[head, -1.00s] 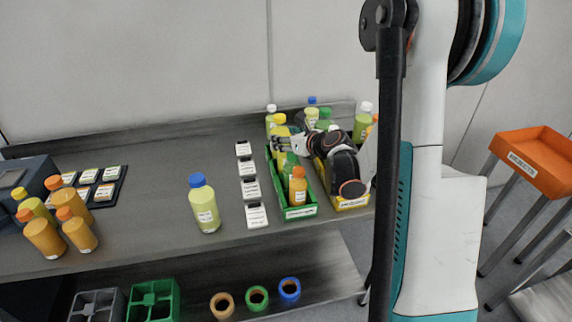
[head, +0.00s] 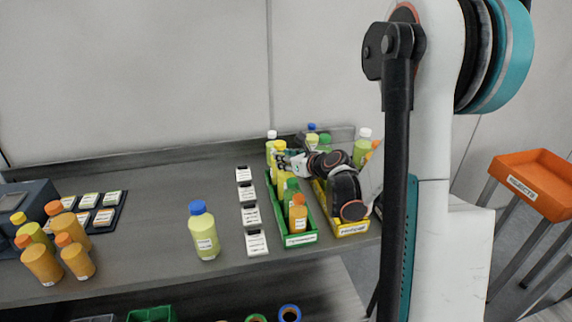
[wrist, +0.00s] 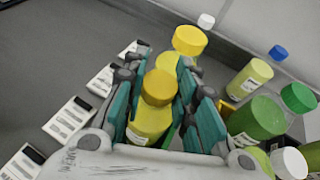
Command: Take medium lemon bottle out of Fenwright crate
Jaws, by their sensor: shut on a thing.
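My gripper (wrist: 158,98) is shut on a yellow bottle (wrist: 150,118) with a yellow cap, held upright between the teal finger pads in the wrist view. In the head view my gripper (head: 284,158) is over the back half of the green crate (head: 301,240). The bottle's base is hidden, so I cannot tell if it touches the crate floor. A second yellow-capped bottle (wrist: 188,42) stands just beyond the fingertips. An orange bottle (head: 298,214) and a green bottle (head: 291,190) stand in the front of the green crate. The crate labels are too small to read.
A yellow crate (head: 352,231) stands close on the right with several bottles, partly behind my arm. White label cards (head: 250,215) line the left side. A blue-capped bottle (head: 204,232) stands farther left. The table between it and the orange bottles (head: 75,257) is clear.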

